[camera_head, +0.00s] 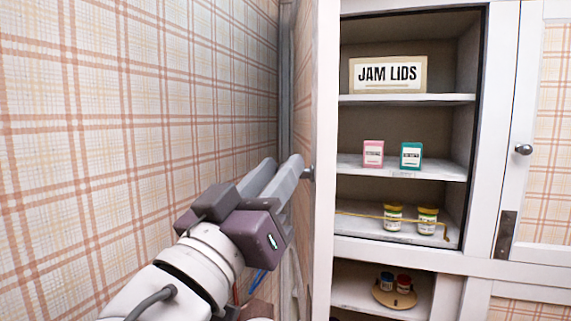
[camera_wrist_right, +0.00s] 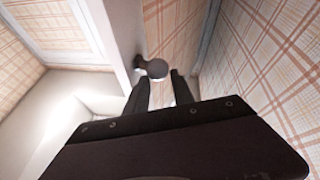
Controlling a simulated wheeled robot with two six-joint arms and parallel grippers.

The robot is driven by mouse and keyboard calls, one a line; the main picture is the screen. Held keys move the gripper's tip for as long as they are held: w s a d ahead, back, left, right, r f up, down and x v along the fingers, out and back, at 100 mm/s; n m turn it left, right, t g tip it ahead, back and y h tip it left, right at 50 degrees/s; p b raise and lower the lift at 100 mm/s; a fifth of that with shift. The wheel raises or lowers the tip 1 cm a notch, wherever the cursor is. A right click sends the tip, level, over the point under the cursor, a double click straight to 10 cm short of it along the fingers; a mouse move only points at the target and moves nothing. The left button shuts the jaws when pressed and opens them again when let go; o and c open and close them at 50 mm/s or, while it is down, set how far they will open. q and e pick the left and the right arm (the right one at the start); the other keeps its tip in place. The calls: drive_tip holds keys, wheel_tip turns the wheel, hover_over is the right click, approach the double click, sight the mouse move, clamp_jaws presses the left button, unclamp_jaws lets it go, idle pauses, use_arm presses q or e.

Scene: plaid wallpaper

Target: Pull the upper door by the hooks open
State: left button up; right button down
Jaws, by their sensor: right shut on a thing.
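The upper cabinet door (camera_head: 325,130) stands swung open, seen nearly edge-on in the head view. Its small round metal knob (camera_head: 308,174) sits on its left face. My right gripper (camera_head: 298,172) reaches up from the bottom and is shut on this knob. In the right wrist view the grey knob (camera_wrist_right: 156,68) shows at the tips of the two dark fingers (camera_wrist_right: 160,88). The fingers partly hide the knob's far side. I see no clear hooks on this door. My left gripper is not in view.
The open cabinet holds a JAM LIDS sign (camera_head: 387,75), a pink box (camera_head: 373,153), a teal box (camera_head: 411,155) and two jars (camera_head: 393,218) behind a yellow cord (camera_head: 365,216). A closed door with a knob (camera_head: 523,149) is at right. A plaid wall (camera_head: 130,110) stands close at left.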

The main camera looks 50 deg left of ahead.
drive_tip(key=shift+w+a+f, duration=0.1)
drive_tip(key=shift+a+f, duration=0.2)
drive_tip(key=shift+f, duration=0.4)
drive_tip(key=c, duration=1.1)
unclamp_jaws()
drive_tip(key=shift+a, duration=0.1)
drive_tip(key=shift+o, duration=0.2)
drive_tip(key=shift+w, duration=0.15)
drive_tip(key=shift+r, duration=0.15)
